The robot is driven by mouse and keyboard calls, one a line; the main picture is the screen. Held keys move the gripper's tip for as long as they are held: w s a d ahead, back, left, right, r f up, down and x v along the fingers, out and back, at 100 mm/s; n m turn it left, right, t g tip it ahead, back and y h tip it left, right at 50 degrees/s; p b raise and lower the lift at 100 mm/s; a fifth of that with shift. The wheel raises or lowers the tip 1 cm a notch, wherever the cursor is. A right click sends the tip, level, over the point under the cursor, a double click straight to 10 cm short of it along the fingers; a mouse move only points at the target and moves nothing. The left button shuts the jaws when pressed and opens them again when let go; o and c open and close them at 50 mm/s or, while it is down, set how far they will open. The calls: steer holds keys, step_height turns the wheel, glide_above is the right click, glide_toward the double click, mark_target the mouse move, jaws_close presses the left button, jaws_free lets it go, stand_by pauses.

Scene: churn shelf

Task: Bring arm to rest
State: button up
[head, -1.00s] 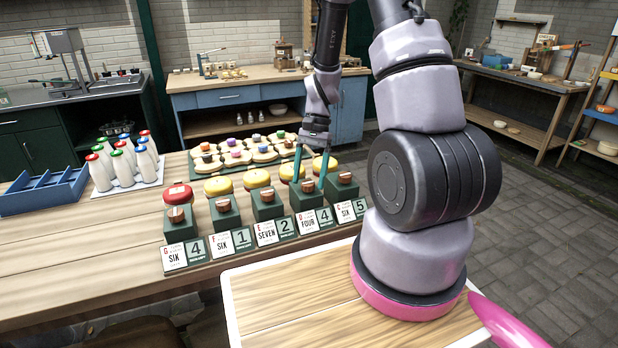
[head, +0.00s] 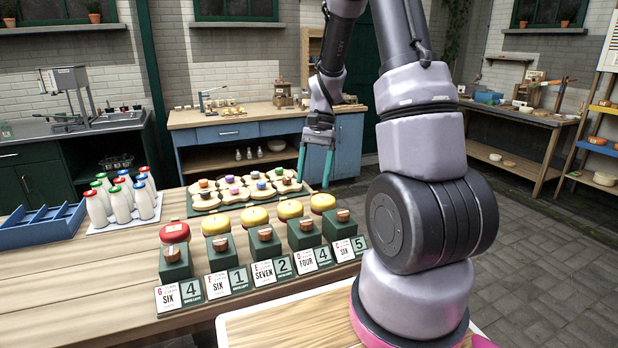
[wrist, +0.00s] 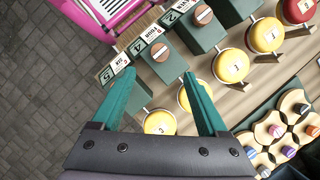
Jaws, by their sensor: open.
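My gripper (head: 314,166) is open and empty in the head view, with its teal fingers pointing down.
Green blocks (head: 175,268) with number cards and yellow and red lids (head: 254,217) line the front of the table. A tray of colour-topped pieces (head: 250,206), white bottles (head: 121,203) and a blue rack (head: 38,228) stand behind and left. Paved floor (head: 530,250) is clear at the right.

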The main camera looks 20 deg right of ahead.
steer(key=s+a+r+n+t, duration=0.1)
steer(key=s+r+t, duration=0.2)
steer(key=s+r, duration=0.2)
steer(key=s+a+r+n+t, duration=0.1)
steer(key=s+r+t, duration=0.3)
steer(key=r, duration=0.7)
steer(key=s+a+r+n+t+h, duration=0.1)
steer(key=s+r+n+t, duration=0.1)
steer(key=s+r, duration=0.4)
step_height(320, 180, up, 2)
steer(key=shift+a+r+n+t, duration=0.2)
steer(key=shift+a+n+t, duration=0.1)
steer(key=shift+t, duration=0.5)
steer(key=shift+w, duration=0.1)
